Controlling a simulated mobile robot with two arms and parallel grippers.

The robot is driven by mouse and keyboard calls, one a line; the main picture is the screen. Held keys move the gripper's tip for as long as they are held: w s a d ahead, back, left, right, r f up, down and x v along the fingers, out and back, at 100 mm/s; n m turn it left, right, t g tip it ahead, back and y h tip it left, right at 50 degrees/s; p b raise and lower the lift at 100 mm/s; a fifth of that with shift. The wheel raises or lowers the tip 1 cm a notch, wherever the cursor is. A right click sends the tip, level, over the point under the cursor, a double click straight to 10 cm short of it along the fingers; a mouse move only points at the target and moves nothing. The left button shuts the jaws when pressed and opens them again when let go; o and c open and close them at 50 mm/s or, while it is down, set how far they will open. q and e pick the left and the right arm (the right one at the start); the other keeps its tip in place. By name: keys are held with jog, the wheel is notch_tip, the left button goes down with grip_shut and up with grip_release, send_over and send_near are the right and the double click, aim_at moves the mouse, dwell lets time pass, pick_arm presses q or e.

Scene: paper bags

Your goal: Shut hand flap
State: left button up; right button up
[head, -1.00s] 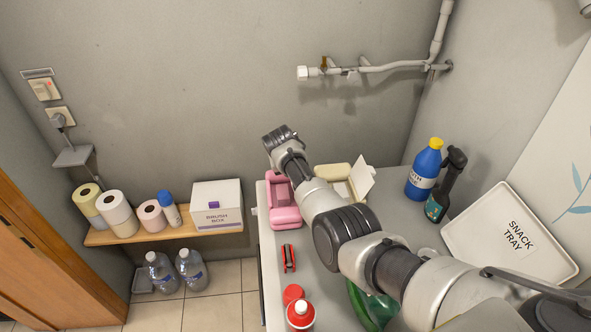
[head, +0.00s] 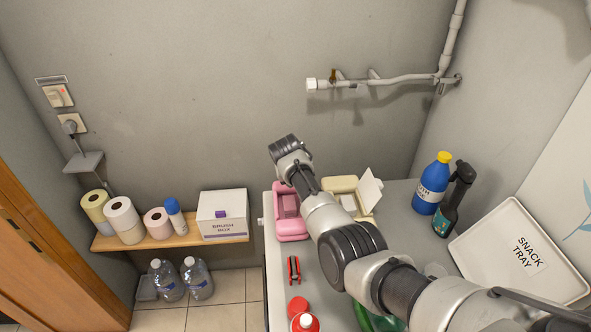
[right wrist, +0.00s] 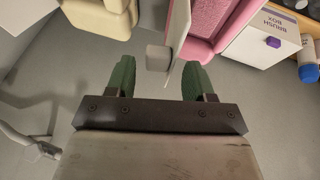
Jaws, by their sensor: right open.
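A cream box (head: 340,185) stands on the grey table with a pale flap (head: 370,192) standing up at its right side. An open pink box (head: 289,222) stands left of it. I can read no "hand" label. My right arm reaches over the table past both boxes; its fingertips do not show clearly in the head view. In the right wrist view, my right gripper (right wrist: 158,80) has its green fingers apart and empty. A pale upright panel (right wrist: 178,38), seen nearly edge-on, lies beyond the gap, with a cream part (right wrist: 103,18) to the left and the pink box (right wrist: 222,30) to the right.
A red-handled tool (head: 294,269) and red-capped containers are at the table's front left. A blue bottle (head: 432,185), a dark spray bottle (head: 455,200) and a white snack tray (head: 520,255) stand at the right. A brush box (head: 222,214) sits on the shelf.

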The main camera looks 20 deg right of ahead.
jog(key=b+v, duration=0.1)
jog(key=v, duration=0.8)
jog(key=shift+r, duration=0.25)
jog(key=shift+s+a, duration=0.1)
jog(key=shift+s, duration=0.05)
